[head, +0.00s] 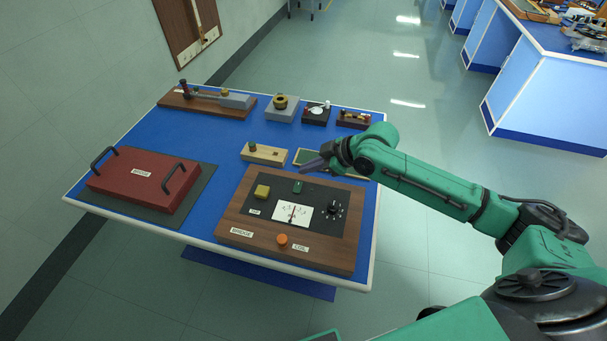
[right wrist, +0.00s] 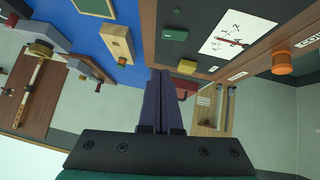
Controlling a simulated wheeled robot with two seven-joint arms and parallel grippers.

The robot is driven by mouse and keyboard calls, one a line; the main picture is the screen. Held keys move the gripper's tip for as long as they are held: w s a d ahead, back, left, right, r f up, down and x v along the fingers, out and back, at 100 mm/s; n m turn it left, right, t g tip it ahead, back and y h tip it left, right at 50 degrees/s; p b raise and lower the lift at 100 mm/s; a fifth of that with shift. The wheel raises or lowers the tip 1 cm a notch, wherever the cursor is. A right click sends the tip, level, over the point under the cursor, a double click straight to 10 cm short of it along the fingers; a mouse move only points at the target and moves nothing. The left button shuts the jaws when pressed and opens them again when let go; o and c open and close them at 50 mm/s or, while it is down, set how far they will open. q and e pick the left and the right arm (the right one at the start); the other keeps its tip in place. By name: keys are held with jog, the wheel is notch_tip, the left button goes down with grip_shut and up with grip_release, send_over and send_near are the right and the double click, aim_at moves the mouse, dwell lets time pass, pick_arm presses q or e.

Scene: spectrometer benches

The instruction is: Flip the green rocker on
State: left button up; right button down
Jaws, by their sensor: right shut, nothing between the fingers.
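The green rocker (head: 297,187) is a small block at the back of the black panel on the wooden instrument box (head: 236,222). It also shows in the right wrist view (right wrist: 175,34), above and a little right of the fingertips. Its tilt is too small to tell. My right gripper (head: 308,166) is shut and empty, behind the panel's back edge and apart from the rocker. Its two dark purple fingers (right wrist: 160,76) lie together in the right wrist view. My left gripper is not in view.
A pale wooden block (head: 264,154) and a green-topped plate (head: 303,156) lie behind. A red case (head: 143,186) stands left.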

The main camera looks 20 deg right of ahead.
aim_at(296, 181)
jog(key=f, duration=0.1)
jog(key=w+f, duration=0.1)
jog(key=f, duration=0.1)
jog(key=a+f+p, duration=0.1)
jog(key=f, duration=0.1)
jog(key=shift+w, duration=0.2)
jog(key=shift+f, duration=0.25)
jog(key=shift+d, duration=0.1)
jog(key=shift+w+f+b, duration=0.15)
jog(key=shift+f+b, duration=0.2)
jog(key=shift+b, duration=0.05)
jog(key=shift+r, duration=0.1)
